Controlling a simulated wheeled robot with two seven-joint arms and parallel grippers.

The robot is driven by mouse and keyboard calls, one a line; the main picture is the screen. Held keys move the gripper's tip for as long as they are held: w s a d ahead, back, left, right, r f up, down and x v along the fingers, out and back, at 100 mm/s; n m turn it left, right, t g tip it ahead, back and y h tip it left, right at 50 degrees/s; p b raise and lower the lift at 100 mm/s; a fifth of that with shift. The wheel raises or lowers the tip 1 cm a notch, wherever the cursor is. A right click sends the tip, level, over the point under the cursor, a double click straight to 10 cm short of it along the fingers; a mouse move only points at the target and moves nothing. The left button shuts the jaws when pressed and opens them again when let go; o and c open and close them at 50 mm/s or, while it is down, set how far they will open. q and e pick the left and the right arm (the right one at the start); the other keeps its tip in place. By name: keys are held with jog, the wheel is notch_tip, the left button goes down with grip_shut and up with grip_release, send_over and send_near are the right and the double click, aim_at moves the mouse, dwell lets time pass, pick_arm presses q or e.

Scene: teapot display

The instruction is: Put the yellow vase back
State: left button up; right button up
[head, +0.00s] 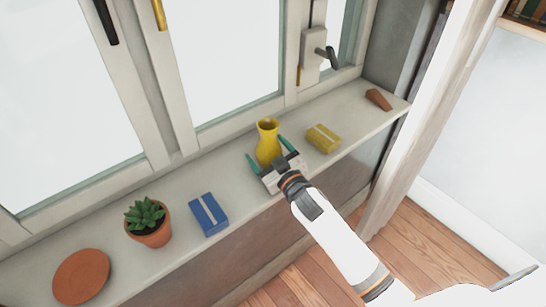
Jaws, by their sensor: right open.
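The yellow vase (268,141) stands upright on the window sill (178,205), near the middle of the view. My right gripper (270,151) reaches in from the lower right, with its green-tipped fingers spread on either side of the vase. It is open, and the vase sits between the fingers. The vase's lower front is partly hidden by the gripper. I cannot tell whether a finger touches it. My left gripper is not in the view.
On the sill, a blue box (209,214), a potted succulent (147,222) and a terracotta saucer (81,276) are to the left. A yellow box (323,138) and a brown wedge (378,99) are to the right. The window frame (166,75) rises behind.

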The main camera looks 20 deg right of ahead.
jog(key=shift+s, duration=0.35)
jog(key=s+d+b, duration=0.1)
jog(key=s+d, duration=0.1)
jog(key=s, duration=0.9)
jog(key=shift+d, duration=0.15)
jog(key=shift+s, duration=0.1)
